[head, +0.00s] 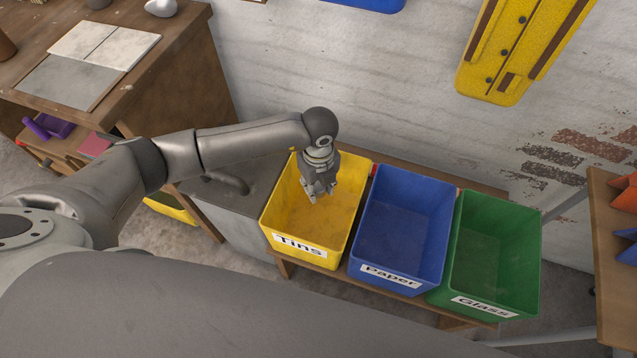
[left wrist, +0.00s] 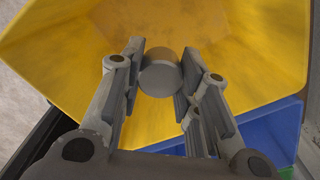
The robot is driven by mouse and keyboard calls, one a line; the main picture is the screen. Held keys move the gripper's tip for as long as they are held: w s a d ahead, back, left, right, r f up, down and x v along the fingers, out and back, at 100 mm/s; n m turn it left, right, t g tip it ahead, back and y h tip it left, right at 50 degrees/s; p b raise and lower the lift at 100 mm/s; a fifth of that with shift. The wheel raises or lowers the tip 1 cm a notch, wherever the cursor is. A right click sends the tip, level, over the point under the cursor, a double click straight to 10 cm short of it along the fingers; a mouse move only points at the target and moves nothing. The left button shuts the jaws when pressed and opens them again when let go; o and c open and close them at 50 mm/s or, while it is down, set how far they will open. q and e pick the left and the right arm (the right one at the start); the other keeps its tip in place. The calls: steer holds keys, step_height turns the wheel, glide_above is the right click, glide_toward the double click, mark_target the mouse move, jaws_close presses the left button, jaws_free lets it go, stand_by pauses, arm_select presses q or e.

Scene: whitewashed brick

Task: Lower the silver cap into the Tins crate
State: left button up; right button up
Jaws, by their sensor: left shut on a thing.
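The yellow Tins crate (head: 276,228) stands at the left of a row of three crates, with its label on the front. My left gripper (head: 319,198) points down over the crate's opening, toward its back right part. In the left wrist view, the gripper (left wrist: 160,85) is shut on the silver cap (left wrist: 160,78), a short round grey piece between the fingertips. Yellow crate walls (left wrist: 225,30) surround it there. In the head view the cap is hidden or too small to make out. My right gripper is not in view.
The blue Paper crate (head: 403,225) and green Glass crate (head: 490,250) stand to the right on the same wooden bench. A wooden desk (head: 150,80) is at the left, a shelf (head: 612,240) at the right edge. The brick wall (head: 330,90) is behind.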

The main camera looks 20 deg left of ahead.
arm_select(q)
steer(key=shift+f, duration=0.35)
steer(key=shift+f+b, duration=0.8)
steer(key=shift+f, duration=0.05)
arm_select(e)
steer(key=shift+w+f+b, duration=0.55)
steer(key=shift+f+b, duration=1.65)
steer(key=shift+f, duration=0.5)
arm_select(q)
steer(key=shift+f+b, duration=1.25)
steer(key=shift+f, duration=3.8)
steer(key=shift+f+b, duration=0.25)
steer(key=shift+b, duration=0.05)
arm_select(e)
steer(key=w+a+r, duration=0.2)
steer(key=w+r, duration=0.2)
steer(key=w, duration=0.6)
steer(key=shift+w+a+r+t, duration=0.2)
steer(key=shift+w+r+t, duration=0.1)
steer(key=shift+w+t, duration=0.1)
arm_select(q)
steer(key=shift+f, duration=0.1)
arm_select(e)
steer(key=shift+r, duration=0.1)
